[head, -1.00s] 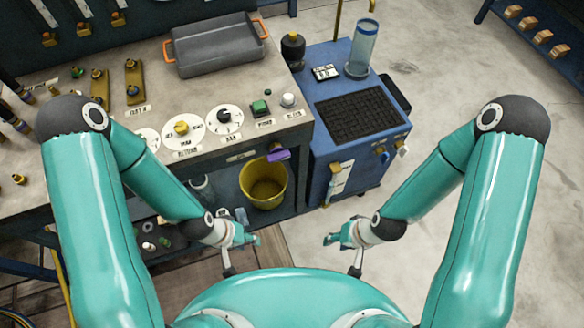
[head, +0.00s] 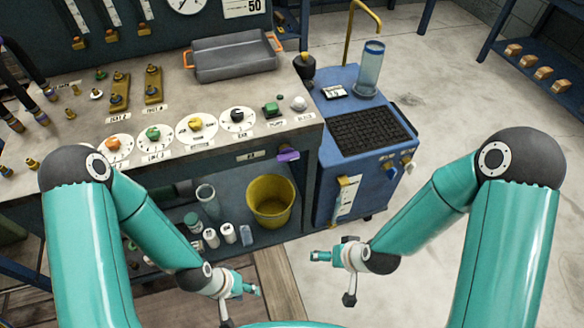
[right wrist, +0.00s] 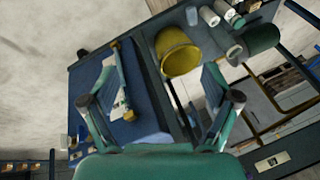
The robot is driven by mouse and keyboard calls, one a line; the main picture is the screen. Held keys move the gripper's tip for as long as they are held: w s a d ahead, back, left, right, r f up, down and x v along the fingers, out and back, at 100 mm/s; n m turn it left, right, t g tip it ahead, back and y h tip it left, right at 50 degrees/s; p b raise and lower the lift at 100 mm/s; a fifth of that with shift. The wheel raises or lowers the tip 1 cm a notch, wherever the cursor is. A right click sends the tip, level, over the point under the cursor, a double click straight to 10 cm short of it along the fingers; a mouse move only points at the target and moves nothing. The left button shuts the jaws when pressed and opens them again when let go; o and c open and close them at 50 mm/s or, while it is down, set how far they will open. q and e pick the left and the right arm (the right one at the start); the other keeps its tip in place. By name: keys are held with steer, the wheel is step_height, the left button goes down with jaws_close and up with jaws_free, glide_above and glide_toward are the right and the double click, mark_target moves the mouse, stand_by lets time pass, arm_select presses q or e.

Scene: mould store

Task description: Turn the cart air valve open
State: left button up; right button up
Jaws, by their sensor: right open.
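The blue cart (head: 335,120) stands right of the workbench. Two small valve handles sit on its front face: a blue one with yellow (head: 391,168) and a pale one with blue (head: 410,166). I cannot tell which is the air valve, or how either is set. My right gripper (head: 322,256) hangs empty in front of the cart, below and left of the handles, touching nothing. In the right wrist view its fingers (right wrist: 163,101) are spread apart, with the cart side and a yellow bucket beyond. My left gripper (head: 250,290) hangs low before the bench, its finger gap unclear.
The bench (head: 120,165) carries several dials and a grey tray (head: 235,62). The yellow bucket (head: 271,203) stands on its lower shelf, beside white bottles. A clear cylinder (head: 369,72) and a black mat (head: 366,132) are on the cart. The floor right of the cart is clear.

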steer(key=w+a+n+t+b, duration=0.1)
steer(key=w+a+t+b, duration=0.1)
steer(key=w+t+b, duration=0.35)
arm_select(q)
step_height(320, 180, down, 29)
steer(key=b, duration=2.1)
arm_select(e)
steer(key=n+t+y, duration=0.2)
steer(key=n+t, duration=0.1)
steer(key=t, duration=0.5)
glide_toward(290, 159)
steer(key=v, duration=0.6)
arm_select(q)
step_height(290, 159, up, 12)
steer(key=p, duration=1.2)
arm_select(e)
steer(key=x, duration=1.7)
steer(key=shift+f, duration=0.1)
arm_select(q)
steer(key=shift+r, duration=0.1)
arm_select(e)
steer(key=shift+c, duration=0.3)
